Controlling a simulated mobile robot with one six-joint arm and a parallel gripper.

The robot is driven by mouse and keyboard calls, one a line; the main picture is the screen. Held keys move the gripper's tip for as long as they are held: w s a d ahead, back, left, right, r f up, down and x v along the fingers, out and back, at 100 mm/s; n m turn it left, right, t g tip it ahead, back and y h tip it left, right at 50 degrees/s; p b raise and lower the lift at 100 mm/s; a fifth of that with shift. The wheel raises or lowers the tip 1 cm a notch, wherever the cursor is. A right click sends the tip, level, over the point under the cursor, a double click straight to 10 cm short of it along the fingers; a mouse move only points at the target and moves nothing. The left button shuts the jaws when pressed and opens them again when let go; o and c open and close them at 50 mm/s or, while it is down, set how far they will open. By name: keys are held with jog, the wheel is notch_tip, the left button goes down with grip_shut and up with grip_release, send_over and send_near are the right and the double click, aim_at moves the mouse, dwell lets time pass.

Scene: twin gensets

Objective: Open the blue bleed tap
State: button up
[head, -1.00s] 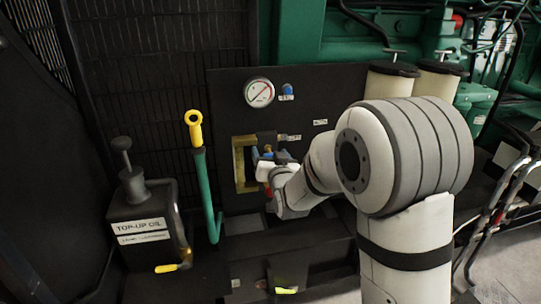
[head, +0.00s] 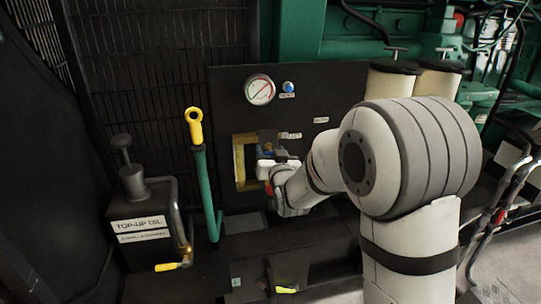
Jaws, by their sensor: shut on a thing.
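A pressure gauge (head: 259,89) and a blue knob (head: 288,87) sit higher on the panel. A yellow-topped green lever (head: 203,165) stands left of the opening, beside the top-up oil can (head: 139,209). Two cream filters (head: 391,79) stand behind my arm.

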jog(key=shift+f+n+b, duration=0.25)
jog(key=shift+n+b, duration=0.85)
jog(key=shift+b, duration=0.15)
jog(key=n+b, duration=0.3)
jog(key=shift+d+n, duration=0.1)
jog(key=shift+n, duration=0.2)
jog(key=n+b, duration=0.4)
jog(key=n, duration=0.1)
jog(key=shift+r, duration=0.15)
jog(key=n+b, duration=0.2)
jog(key=n, duration=0.3)
jog(key=shift+r+n+b, duration=0.1)
jog(key=shift+n+b, duration=0.2)
jog(key=shift+n, duration=0.1)
jog(key=n+b, duration=0.1)
jog(key=n, duration=0.4)
jog(key=shift+r+n, duration=0.15)
jog(key=shift+n, duration=0.15)
jog(key=o, duration=0.9)
jog(key=p+v, duration=0.1)
jog(key=v, duration=0.6)
jog(key=shift+s+d, duration=0.1)
jog(key=shift+s, duration=0.3)
